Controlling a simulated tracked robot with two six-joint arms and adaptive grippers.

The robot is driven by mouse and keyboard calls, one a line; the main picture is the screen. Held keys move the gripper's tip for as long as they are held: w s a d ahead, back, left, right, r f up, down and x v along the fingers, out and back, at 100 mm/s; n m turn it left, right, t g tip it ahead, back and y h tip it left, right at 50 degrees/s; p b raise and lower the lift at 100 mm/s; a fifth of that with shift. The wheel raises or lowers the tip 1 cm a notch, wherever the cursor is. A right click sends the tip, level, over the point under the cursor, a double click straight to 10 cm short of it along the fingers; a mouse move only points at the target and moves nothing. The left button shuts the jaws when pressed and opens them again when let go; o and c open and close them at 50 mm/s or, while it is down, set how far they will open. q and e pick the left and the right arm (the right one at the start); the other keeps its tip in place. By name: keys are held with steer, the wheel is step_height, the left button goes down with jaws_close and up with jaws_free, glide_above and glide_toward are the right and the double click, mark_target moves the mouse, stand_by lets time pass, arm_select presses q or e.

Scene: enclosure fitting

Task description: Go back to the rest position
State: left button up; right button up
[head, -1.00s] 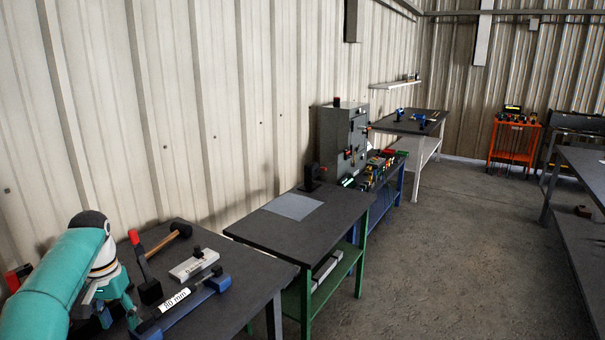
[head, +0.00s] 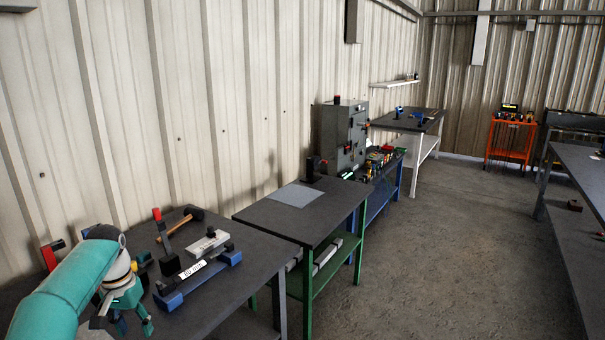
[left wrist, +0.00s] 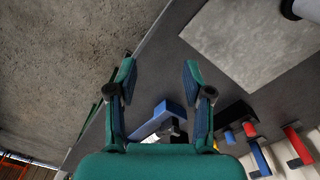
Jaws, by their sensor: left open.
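My left gripper (head: 128,322) is low at the left of the head view, at the near side of the dark bench (head: 245,282), with its fingers pointing down. In the left wrist view (left wrist: 158,78) its two teal fingers are spread with nothing between them. A blue fixture with a white label (head: 170,299) lies on the bench to the gripper's right; a blue block also shows beyond the fingers in the wrist view (left wrist: 150,122). My right gripper is in neither view.
A mallet (head: 178,228), a red-tipped tool (head: 161,228) and a grey block (head: 207,243) are on the bench. A green-legged table (head: 335,217) with a grey sheet (head: 294,195) stands beyond. A grey cabinet (head: 335,137) is further back. The floor (head: 440,260) at right is clear.

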arm_select(q)
steer(key=s+d+f+h, duration=0.1)
steer(key=s+d+f, duration=0.2)
steer(key=d+f, duration=0.65)
steer(key=s+d+f+h, duration=0.25)
steer(key=d+f, duration=0.45)
steer(key=f, duration=0.6)
steer(key=s+d+f, duration=0.2)
steer(key=s+d, duration=0.1)
steer(key=s, duration=0.5)
steer(key=s+d+f+n, duration=0.1)
steer(key=s+d+f, duration=0.1)
steer(key=s, duration=0.6)
steer(key=s+d+f, duration=0.2)
steer(key=s+d, duration=0.3)
steer(key=s, duration=0.3)
steer(key=shift+s+f+n, duration=0.15)
steer(key=shift+f+n, duration=0.15)
steer(key=shift+f, duration=0.1)
steer(key=shift+c, duration=0.9)
